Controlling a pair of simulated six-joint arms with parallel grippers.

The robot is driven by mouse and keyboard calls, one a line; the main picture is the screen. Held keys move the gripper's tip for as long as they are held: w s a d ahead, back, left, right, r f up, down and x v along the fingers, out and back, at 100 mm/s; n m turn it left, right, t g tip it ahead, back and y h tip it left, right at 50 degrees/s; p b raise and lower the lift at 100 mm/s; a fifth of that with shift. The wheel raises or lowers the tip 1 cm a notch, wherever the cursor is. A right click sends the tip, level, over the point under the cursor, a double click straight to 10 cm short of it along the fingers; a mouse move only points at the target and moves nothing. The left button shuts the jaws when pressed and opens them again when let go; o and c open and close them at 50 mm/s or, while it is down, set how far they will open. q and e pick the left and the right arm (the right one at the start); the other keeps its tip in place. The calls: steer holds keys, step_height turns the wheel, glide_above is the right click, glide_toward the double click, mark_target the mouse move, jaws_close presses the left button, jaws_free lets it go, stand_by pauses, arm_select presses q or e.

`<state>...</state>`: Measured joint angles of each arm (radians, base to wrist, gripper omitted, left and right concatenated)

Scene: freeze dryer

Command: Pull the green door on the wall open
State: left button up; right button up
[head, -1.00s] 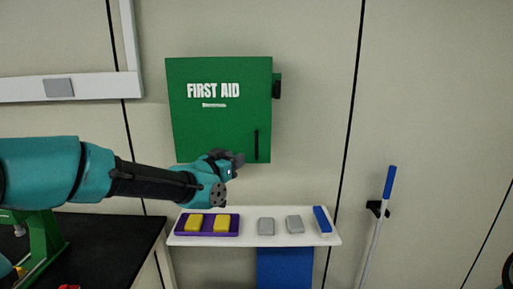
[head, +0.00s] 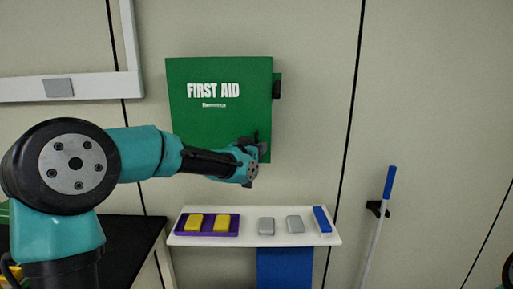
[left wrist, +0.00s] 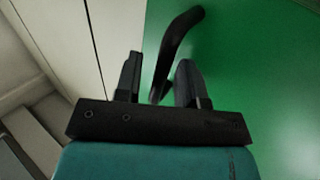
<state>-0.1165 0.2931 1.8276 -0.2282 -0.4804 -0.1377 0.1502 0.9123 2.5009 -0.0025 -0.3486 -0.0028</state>
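The green door (head: 205,115) with "FIRST AID" lettering is on the wall cabinet and looks shut. Its black handle (left wrist: 178,40) shows in the left wrist view, standing off the green face. My left gripper (head: 258,148) is at the door's lower right, in front of the handle, and hides most of it in the head view. In the left wrist view my left gripper (left wrist: 160,78) is open, with the handle's near end between its two fingers. A gap shows between the handle and the left finger; contact with the right finger is unclear.
A white shelf (head: 260,240) below the cabinet holds a purple tray (head: 211,234) with yellow blocks, two grey blocks and a blue item (head: 322,219). A blue-handled pole (head: 388,185) stands at the right. The wall right of the cabinet is clear.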

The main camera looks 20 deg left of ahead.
arm_select(q)
jaws_close()
steer(key=shift+s, duration=0.2)
stand_by(0.6)
